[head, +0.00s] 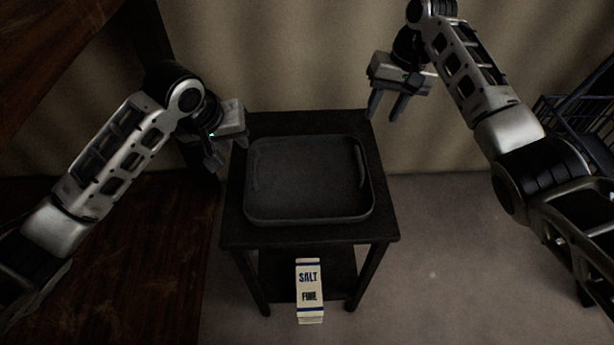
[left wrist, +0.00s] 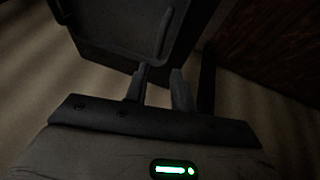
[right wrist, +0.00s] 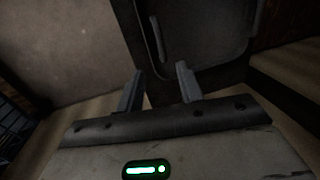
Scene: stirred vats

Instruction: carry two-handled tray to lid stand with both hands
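The dark grey two-handled tray (head: 308,180) sits on a small dark table (head: 320,234). Its bar handles stand at its left (head: 254,165) and right (head: 360,165) ends. My left gripper (head: 229,153) is open and empty by the tray's left back corner. The left wrist view shows its spread fingers (left wrist: 160,85) near the tray's edge (left wrist: 125,45) and a handle (left wrist: 163,35). My right gripper (head: 385,117) is open and empty, above and behind the tray's right back corner. The right wrist view shows its fingers (right wrist: 160,85) apart, short of the right handle (right wrist: 157,40). I cannot identify a lid stand.
A white salt carton (head: 309,290) stands low at the front of the table, near its lower shelf. Dark wooden furniture (head: 130,280) is at left. A dark wire rack (head: 585,115) is at far right. A pale curtain-like wall is behind. Floor right of the table is clear.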

